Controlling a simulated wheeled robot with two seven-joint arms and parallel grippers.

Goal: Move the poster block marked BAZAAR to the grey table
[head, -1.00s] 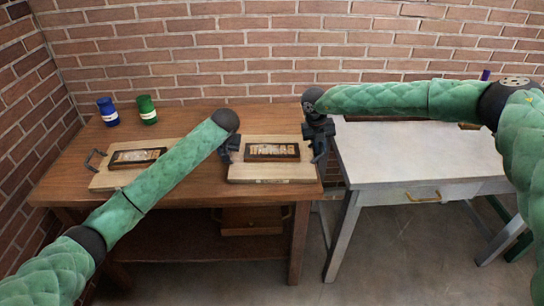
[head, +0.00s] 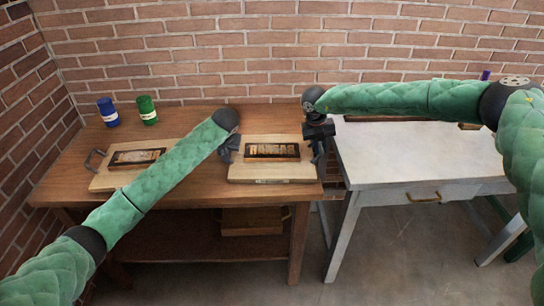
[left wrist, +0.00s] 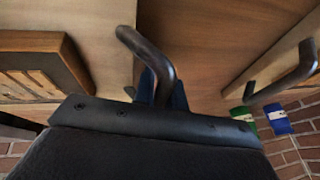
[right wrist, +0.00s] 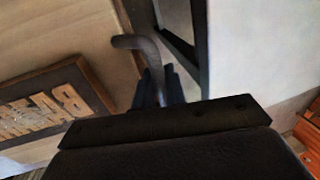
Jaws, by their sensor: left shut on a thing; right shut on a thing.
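The poster block (head: 272,152) is a dark frame with pale raised letters that seem to read BAZAAR. It lies on a light wooden board (head: 240,174) on the brown table; the block also shows in the right wrist view (right wrist: 45,105). My left gripper (head: 230,152) is shut on the board's left handle, a dark bent bar (left wrist: 148,48). My right gripper (head: 319,150) is shut on the board's right handle (right wrist: 138,43). Each hand hides its fingertips partly. The grey table (head: 385,165) stands to the right.
A second board with a similar block (head: 130,158) lies on the left of the brown table (head: 75,160), partly behind my left arm. Blue (head: 108,112) and green (head: 147,110) cans stand at the back. A narrow gap parts the tables. The grey table's middle is clear.

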